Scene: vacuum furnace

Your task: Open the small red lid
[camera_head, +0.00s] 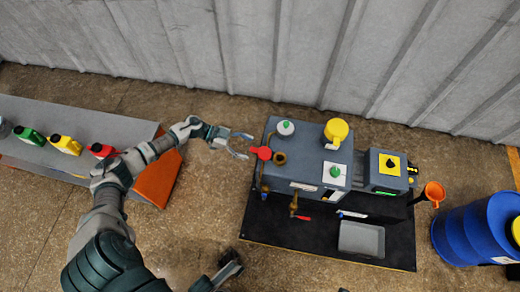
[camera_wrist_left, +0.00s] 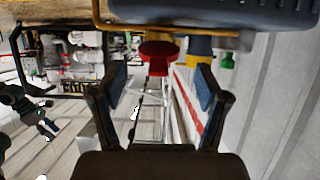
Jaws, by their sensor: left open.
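The small red lid (camera_head: 264,153) sits at the left edge of the grey machine (camera_head: 309,176), beside a brass ring (camera_head: 280,158). My left gripper (camera_head: 245,146) is open just left of the lid, with its fingertips pointing at it. In the left wrist view the red lid (camera_wrist_left: 158,52) shows ahead, roughly centred between the spread fingers of the left gripper (camera_wrist_left: 160,88), with nothing held. Contact between fingers and lid cannot be made out. My right gripper (camera_head: 231,266) seems to show in part at the bottom edge; its jaws are unclear.
On the machine stand a white-and-green cap (camera_head: 286,128) and a yellow cap (camera_head: 336,130). Red-handled valves (camera_head: 294,208) are on its front. An orange funnel (camera_head: 434,192) and blue barrel (camera_head: 465,236) stand right. Several bottles (camera_head: 66,145) rest on the left bench (camera_head: 110,125).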

